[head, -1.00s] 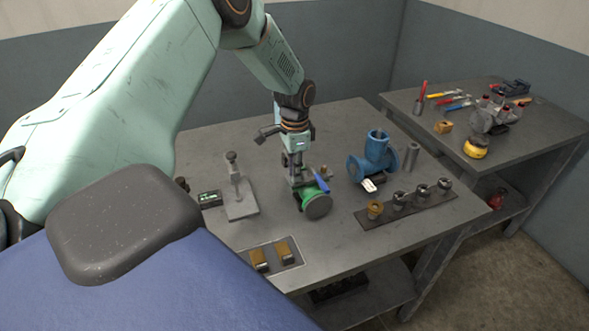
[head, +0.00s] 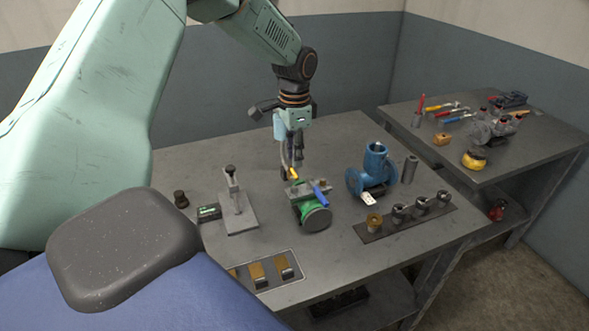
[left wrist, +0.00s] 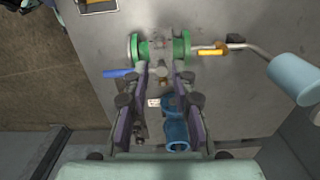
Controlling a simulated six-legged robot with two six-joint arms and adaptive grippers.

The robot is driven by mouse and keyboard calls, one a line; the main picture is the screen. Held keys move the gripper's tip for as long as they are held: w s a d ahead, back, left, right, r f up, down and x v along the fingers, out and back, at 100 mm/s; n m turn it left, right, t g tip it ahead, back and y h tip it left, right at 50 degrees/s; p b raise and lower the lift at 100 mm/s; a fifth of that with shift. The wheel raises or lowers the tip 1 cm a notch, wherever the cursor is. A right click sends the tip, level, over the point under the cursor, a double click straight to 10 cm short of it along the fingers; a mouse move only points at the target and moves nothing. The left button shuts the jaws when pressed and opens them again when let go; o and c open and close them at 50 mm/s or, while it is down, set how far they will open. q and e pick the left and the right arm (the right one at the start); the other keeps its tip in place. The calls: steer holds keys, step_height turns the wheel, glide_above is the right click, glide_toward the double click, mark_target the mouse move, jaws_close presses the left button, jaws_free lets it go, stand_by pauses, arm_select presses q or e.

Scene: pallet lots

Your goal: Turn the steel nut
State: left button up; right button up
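A green valve body (head: 306,212) with round grey end flanges and a blue lever (head: 321,196) lies on the bench; its green flanges also show in the left wrist view (left wrist: 135,48). A small grey fitting (left wrist: 163,72) at its middle may be the steel nut; it is too small to be sure. My left gripper (head: 297,166) points down just above the valve, apart from it as far as I can tell. In the left wrist view its fingers (left wrist: 161,72) are open, with nothing between the pads. My right gripper is not in view.
A pale blue cylinder (left wrist: 295,78) with a bent rod and yellow piece is close beside my left gripper. A blue valve (head: 376,168) and a strip of brass and steel fittings (head: 385,229) stand to the right. A grey stand (head: 238,213) is left. Tools lie on the other bench (head: 560,138).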

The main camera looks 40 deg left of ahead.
arm_select(q)
step_height(320, 180, up, 2)
steer(key=shift+r, duration=0.2)
stand_by(0.7)
